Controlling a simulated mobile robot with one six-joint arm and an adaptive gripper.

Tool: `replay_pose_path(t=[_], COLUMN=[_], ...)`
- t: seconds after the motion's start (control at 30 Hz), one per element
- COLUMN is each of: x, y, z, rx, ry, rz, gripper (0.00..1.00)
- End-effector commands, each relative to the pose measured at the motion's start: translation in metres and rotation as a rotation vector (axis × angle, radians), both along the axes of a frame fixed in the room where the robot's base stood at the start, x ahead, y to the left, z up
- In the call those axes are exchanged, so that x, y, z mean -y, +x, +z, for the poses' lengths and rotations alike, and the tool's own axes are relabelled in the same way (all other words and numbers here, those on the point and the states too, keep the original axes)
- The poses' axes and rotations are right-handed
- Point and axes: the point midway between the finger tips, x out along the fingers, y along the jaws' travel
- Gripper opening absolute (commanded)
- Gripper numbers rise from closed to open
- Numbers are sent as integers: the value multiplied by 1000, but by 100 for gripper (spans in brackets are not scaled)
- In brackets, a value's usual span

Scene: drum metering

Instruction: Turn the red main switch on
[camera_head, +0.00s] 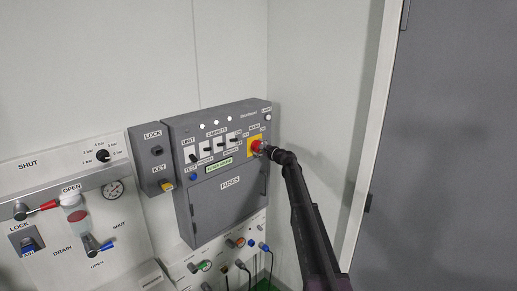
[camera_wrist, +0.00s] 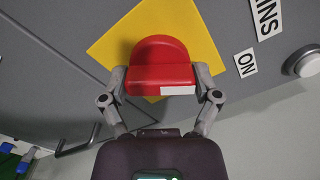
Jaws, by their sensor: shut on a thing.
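The red main switch (camera_wrist: 158,62) is a red rotary knob on a yellow square plate (camera_wrist: 115,42), below the word "MAINS". In the wrist view my gripper (camera_wrist: 161,82) has one finger on each side of the red knob and is shut on it. A small white mark shows on the knob's near edge. An "ON" label (camera_wrist: 246,62) lies to the right of the plate. In the head view the red switch (camera_head: 257,146) sits at the right of the grey cabinet (camera_head: 228,195), partly hidden by my gripper (camera_head: 265,149).
The cabinet carries several small switches, a blue button (camera_head: 193,177) and a fuse door. A lock and key box (camera_head: 152,150) is to its left. A valve panel (camera_head: 75,225) stands farther left. Cables hang below. A grey door (camera_head: 450,150) is at the right.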

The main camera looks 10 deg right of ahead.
Motion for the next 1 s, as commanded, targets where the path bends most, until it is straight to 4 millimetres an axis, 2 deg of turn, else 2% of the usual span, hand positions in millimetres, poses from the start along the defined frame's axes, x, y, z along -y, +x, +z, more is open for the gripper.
replay_pose_path(t=[0.33,0.87,0.9,0.97,1.0], x=[0,-1,-1,-1,-1], y=[2,2,2,2,2], z=[1,1,1,1,1], rx=[-113,-134,-134,-134,-134], ry=[158,189,189,188,188], rz=[-1,-2,-2,-1,-1], gripper=[32,32,83,100,100])
